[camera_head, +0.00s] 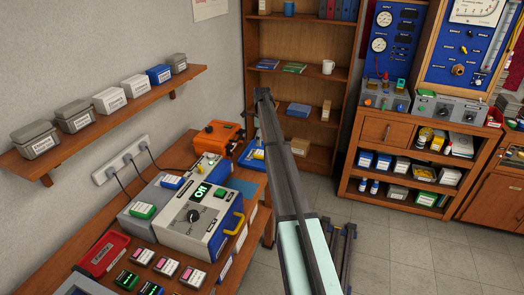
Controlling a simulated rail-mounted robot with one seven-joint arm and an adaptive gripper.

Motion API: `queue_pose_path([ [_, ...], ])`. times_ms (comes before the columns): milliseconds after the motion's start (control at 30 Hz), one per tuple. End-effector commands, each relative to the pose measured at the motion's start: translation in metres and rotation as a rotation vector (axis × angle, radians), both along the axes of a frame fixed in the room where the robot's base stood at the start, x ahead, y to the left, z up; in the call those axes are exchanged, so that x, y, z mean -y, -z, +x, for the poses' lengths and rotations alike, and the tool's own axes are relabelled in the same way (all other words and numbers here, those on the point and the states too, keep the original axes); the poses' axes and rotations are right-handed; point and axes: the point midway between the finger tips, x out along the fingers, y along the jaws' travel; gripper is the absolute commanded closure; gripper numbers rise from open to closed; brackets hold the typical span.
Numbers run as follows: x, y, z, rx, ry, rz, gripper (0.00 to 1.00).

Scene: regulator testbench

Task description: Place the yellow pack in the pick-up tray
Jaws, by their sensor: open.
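My arm reaches up from the bottom centre, and my gripper (263,96) is the small dark end at its tip, in front of the bookcase. It is open and nothing shows between its fingers. It is apart from the packs on the bench. I cannot pick out the yellow pack for certain; small yellow items (424,136) show on the right cabinet's shelf. I cannot tell which is the pick-up tray.
A grey test unit (190,215) with a lit green display and yellow handle stands on the wooden bench. An orange case (216,136) is behind it. Several green and pink packs (166,266) lie in front. A wall shelf (110,115) holds several boxes. The floor at right is clear.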

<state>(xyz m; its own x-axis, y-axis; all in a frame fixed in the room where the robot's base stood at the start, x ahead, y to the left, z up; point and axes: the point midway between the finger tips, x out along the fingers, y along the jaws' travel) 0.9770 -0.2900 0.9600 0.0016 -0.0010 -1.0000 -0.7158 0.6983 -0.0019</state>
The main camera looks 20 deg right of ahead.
Motion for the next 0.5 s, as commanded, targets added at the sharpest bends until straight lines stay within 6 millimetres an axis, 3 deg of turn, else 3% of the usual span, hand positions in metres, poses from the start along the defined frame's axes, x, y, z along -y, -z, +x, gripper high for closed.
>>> queue_pose_path([
  [233, 0.0, -0.036, 0.001, 0.001, 0.0, -0.001, 0.15],
  [500, 0.0, -0.048, 0.0, -0.001, 0.0, 0.001, 0.15],
])
